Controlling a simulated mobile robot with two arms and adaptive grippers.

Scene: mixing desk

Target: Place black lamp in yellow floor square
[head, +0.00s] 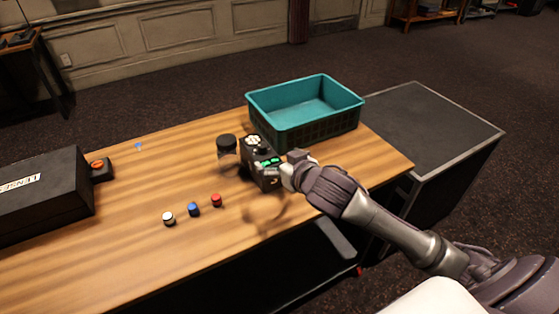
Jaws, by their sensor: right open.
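No yellow floor square shows in the head view, and I cannot pick out a black lamp for sure. A small upright item with a black round top and a clear, glassy lower part (227,146) stands on the wooden table (130,235); I cannot tell whether it is the lamp. My right gripper (256,150), dark with green patches, is over the table just right of this item. It is open, and I see nothing held in it. Any contact with the item is unclear. My left gripper is out of view.
A teal crate (288,134) stands at the table's back right, close behind my right gripper. White (169,219), blue (193,209) and red (216,200) small pieces lie in front. A black case (40,195) is at left. A dark grey-topped unit (430,130) adjoins the table's right.

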